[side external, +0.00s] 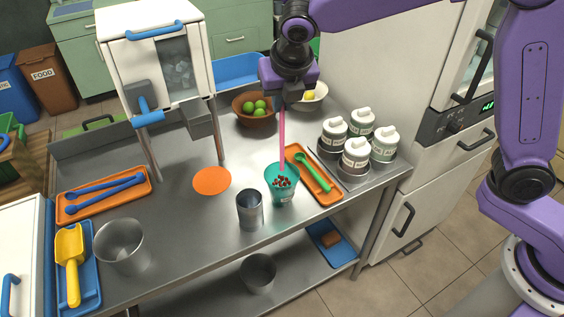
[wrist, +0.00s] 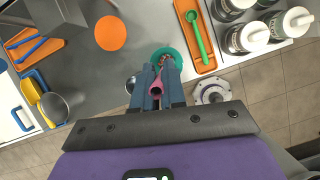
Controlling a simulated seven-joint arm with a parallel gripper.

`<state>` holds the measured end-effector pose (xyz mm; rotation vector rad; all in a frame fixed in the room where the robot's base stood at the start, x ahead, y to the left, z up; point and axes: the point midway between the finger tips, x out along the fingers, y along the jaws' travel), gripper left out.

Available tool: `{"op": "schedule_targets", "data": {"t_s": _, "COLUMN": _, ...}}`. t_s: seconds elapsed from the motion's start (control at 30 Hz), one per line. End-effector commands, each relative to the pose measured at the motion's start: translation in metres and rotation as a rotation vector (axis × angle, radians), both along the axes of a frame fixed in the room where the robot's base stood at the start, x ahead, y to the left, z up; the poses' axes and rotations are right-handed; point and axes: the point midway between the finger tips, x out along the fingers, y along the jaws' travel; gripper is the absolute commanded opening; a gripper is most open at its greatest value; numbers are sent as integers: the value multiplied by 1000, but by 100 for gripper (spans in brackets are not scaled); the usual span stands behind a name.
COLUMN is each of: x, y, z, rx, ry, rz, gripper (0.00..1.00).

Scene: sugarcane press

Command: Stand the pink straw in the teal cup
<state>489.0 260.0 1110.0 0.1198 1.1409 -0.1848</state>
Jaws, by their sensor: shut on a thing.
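The pink straw (side external: 282,138) is upright in my gripper (side external: 287,98), which is shut on its upper end. The straw's lower end reaches the mouth of the teal cup (side external: 282,190) in the side view; I cannot tell how deep it goes. The cup stands upright on the steel table and holds small dark red and white bits. In the wrist view the straw (wrist: 156,90) points away from the camera between the fingers (wrist: 156,88). The teal cup (wrist: 160,53) shows beyond the fingers, partly hidden by them.
A steel tumbler (side external: 250,210) stands just left of the cup. An orange tray (side external: 327,196) with a green spoon (side external: 314,172) lies to its right, then several lidded jars (side external: 355,155). A bowl of limes (side external: 252,109) is behind. An orange disc (side external: 212,181) lies left.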

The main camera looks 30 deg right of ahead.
Motion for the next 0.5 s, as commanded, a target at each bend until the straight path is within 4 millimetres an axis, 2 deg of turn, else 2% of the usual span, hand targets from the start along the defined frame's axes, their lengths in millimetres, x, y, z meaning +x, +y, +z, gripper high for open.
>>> {"op": "schedule_targets", "data": {"t_s": 0.3, "x": 0, "y": 0, "z": 0, "rx": 0, "ry": 0, "rz": 0, "gripper": 0}}
{"op": "schedule_targets", "data": {"t_s": 0.5, "x": 0, "y": 0, "z": -8, "rx": -1, "ry": 1, "rz": 0, "gripper": 0}}
